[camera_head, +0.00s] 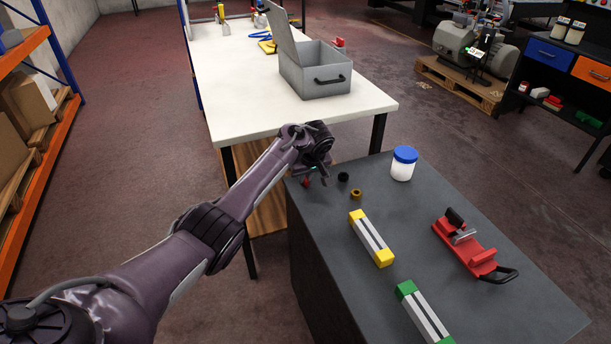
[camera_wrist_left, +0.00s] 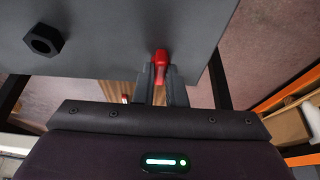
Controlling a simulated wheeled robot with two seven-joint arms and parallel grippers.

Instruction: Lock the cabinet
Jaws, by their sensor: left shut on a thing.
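The dark grey cabinet (camera_head: 313,225) stands in the lower right of the head view; its top also fills the upper part of the left wrist view (camera_wrist_left: 105,60). My left gripper (camera_head: 318,172) reaches to that corner. In the wrist view its fingers (camera_wrist_left: 161,78) are shut on the red piece. The fingers partly hide the piece, and I cannot tell how it joins the cabinet. My right gripper is out of view.
On the cabinet top are a black nut (camera_head: 343,177), a brass nut (camera_head: 356,194), a blue-lidded jar (camera_head: 403,164), yellow-ended (camera_head: 371,238) and green-ended (camera_head: 424,311) blocks, and a red vise (camera_head: 470,248). A white table (camera_head: 240,100) with an open grey toolbox (camera_head: 318,75) stands behind.

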